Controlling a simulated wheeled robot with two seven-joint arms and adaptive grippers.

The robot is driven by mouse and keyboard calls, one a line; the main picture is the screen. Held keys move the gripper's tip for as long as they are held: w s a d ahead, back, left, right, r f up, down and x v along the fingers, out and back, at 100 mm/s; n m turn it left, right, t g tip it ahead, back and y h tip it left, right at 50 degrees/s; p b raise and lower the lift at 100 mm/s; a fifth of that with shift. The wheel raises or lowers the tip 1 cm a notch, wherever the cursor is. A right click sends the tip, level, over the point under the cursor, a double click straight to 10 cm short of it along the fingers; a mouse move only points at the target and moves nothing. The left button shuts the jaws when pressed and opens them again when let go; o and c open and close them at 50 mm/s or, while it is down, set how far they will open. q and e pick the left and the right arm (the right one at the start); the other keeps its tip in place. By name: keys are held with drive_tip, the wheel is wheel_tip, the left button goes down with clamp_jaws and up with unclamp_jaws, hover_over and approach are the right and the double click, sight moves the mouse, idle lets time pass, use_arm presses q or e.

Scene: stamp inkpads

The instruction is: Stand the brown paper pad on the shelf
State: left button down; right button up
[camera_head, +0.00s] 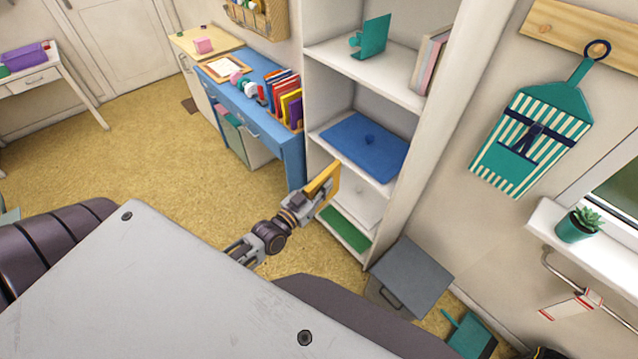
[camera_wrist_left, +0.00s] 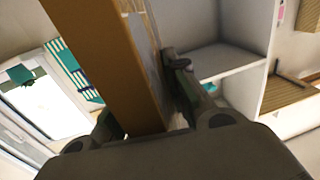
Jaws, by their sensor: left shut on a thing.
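The brown paper pad (camera_head: 328,179) is held on edge, tilted, in the jaws of my left gripper (camera_head: 317,193), in front of the white shelf unit's lower levels. In the left wrist view the pad (camera_wrist_left: 122,65) is a thick orange-brown slab between the fingers (camera_wrist_left: 150,115); part of it is hidden by the gripper. The shelf (camera_head: 384,85) has several levels. Its upper level carries a teal puzzle-shaped stand (camera_head: 374,38) and leaning books (camera_head: 428,60). My right gripper is not in view.
A blue desk (camera_head: 292,150) with upright folders (camera_head: 287,100) stands left of the shelf. A grey box (camera_head: 412,275) sits on the floor before the shelf's right side. A striped apron (camera_head: 530,140) hangs on the right wall. The yellow floor at left is mostly clear.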

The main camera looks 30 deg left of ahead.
sight(332, 195)
use_arm(q)
drive_tip(key=shift+w+d+f+n+y+b, duration=0.2)
drive_tip(key=shift+d+f+n+y+b, duration=0.9)
drive_tip(key=shift+d+f+y+b, duration=0.8)
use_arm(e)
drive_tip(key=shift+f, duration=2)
use_arm(q)
drive_tip(key=shift+a+r, duration=0.1)
drive_tip(key=shift+r, duration=0.15)
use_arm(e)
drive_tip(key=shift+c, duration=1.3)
use_arm(q)
drive_tip(key=shift+a, duration=0.15)
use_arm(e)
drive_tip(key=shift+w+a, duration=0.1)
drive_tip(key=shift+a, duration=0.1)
